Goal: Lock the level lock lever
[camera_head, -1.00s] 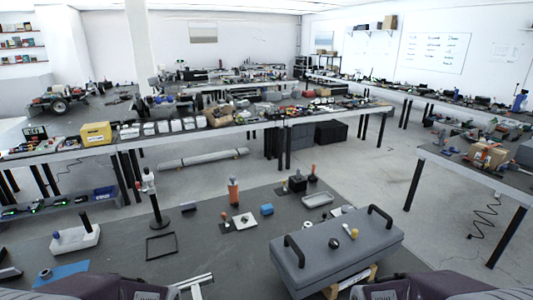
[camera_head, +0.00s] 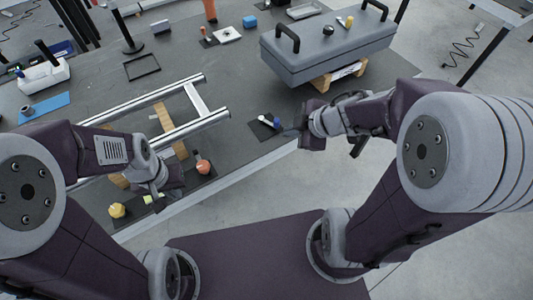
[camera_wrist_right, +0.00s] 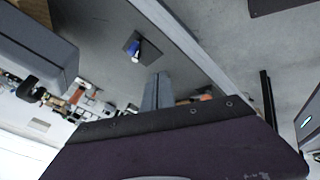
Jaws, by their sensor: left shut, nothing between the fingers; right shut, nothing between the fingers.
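A small blue-and-white lever-like part (camera_head: 269,121) sits on a black square plate near the table's front edge. It also shows in the right wrist view (camera_wrist_right: 136,50), beyond my right gripper (camera_wrist_right: 157,80). I cannot tell for sure that it is the level lock lever. In the head view my right gripper (camera_head: 287,130) is shut and empty, just right of this part, with a gap visible in the wrist view. My left gripper (camera_head: 155,198) is shut and empty by the front edge, between a yellow knob (camera_head: 117,211) and an orange knob (camera_head: 203,166).
A metal rail frame (camera_head: 200,103) on wooden blocks lies left of centre. A large grey case (camera_head: 327,50) with black handles stands on wood at the back right. A blue mat (camera_head: 45,106) lies at the left. The table's middle is largely clear.

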